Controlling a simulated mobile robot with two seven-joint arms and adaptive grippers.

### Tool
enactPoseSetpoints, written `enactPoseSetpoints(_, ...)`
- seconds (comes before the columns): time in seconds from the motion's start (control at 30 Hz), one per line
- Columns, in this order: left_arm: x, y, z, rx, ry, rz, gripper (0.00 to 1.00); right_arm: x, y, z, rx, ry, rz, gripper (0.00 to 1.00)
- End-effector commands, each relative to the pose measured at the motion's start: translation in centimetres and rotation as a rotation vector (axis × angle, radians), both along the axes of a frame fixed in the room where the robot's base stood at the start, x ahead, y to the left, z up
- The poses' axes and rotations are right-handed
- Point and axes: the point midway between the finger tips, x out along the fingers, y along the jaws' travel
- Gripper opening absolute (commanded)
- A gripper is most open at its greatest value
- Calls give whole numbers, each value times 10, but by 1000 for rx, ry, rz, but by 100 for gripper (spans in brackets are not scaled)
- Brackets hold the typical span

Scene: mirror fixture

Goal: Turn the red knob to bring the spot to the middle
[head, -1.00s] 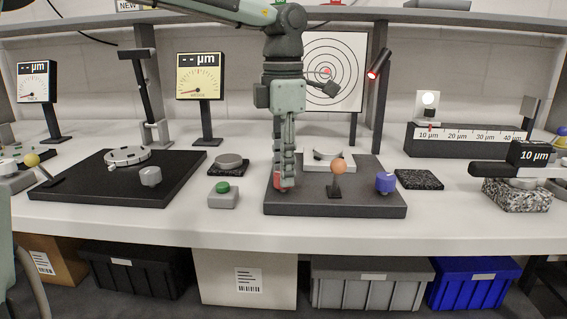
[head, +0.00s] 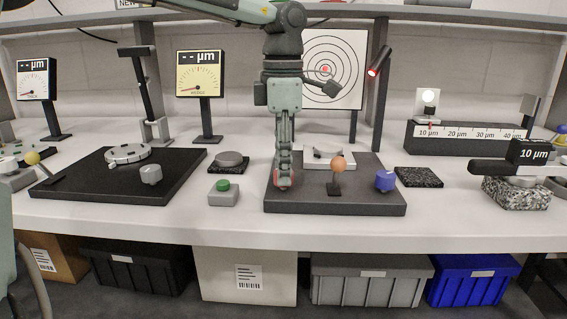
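The red knob (head: 277,182) sits at the left front of the dark base plate (head: 335,209) and is mostly hidden by my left gripper. My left gripper (head: 284,183) points straight down at the knob, with its fingertips at knob height. The fingers overlap in this view, so whether they are closed on it is unclear. The white target board (head: 345,92) with black rings stands behind. A small red-orange spot (head: 325,69) shows close to its middle. My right gripper is not in view.
An orange ball on a post (head: 338,166) and a blue knob (head: 385,181) share the plate, right of my gripper. A green button box (head: 223,193) stands to the left. A red-tipped lamp (head: 377,65) leans beside the board. Bare white bench lies along the front.

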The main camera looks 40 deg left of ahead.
Motion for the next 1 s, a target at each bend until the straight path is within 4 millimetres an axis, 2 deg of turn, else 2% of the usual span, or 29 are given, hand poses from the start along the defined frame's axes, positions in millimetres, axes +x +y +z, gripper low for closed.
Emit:
enactPoseSetpoints(0.03,0,0,0,0,0,0,45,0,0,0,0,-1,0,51)
enactPoseSetpoints(0.1,0,0,0,-1,-1,0,51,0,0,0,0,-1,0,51)
enactPoseSetpoints(0.37,0,0,1,-1,-2,1,51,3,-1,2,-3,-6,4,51)
enactPoseSetpoints(0.47,1,0,6,0,-3,1,51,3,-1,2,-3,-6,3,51)
enactPoseSetpoints(0.57,1,0,20,0,-4,1,51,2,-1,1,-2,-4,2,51)
enactPoseSetpoints(0.8,1,0,72,1,-6,2,51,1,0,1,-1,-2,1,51)
enactPoseSetpoints(1.0,1,0,105,0,-3,1,51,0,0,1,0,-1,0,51)
